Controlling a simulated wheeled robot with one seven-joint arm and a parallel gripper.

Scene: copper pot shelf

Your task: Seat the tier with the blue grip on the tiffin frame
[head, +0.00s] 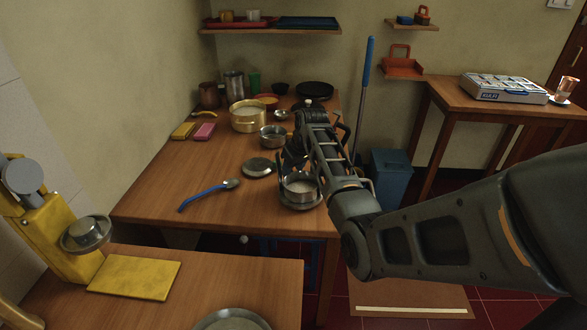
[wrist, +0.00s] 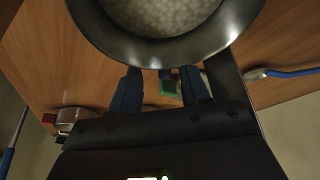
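A round steel tier with white grainy contents (head: 300,187) is at the table's front right. It fills the top of the wrist view (wrist: 165,18). A steel dish (head: 301,204) shows directly below it; I cannot tell whether they touch. My gripper (wrist: 160,73) is at the tier's near rim, its two dark blue fingers apart. Dark bars around the tier in the head view may be the frame, but my arm hides much there.
A steel disc (head: 258,168) and a blue-handled ladle (head: 209,194) lie left of the tier. A small steel pot (head: 272,135) and a brass pot (head: 248,116) stand behind. A yellow press (head: 48,235) is at the left. The table's front edge is close to the tier.

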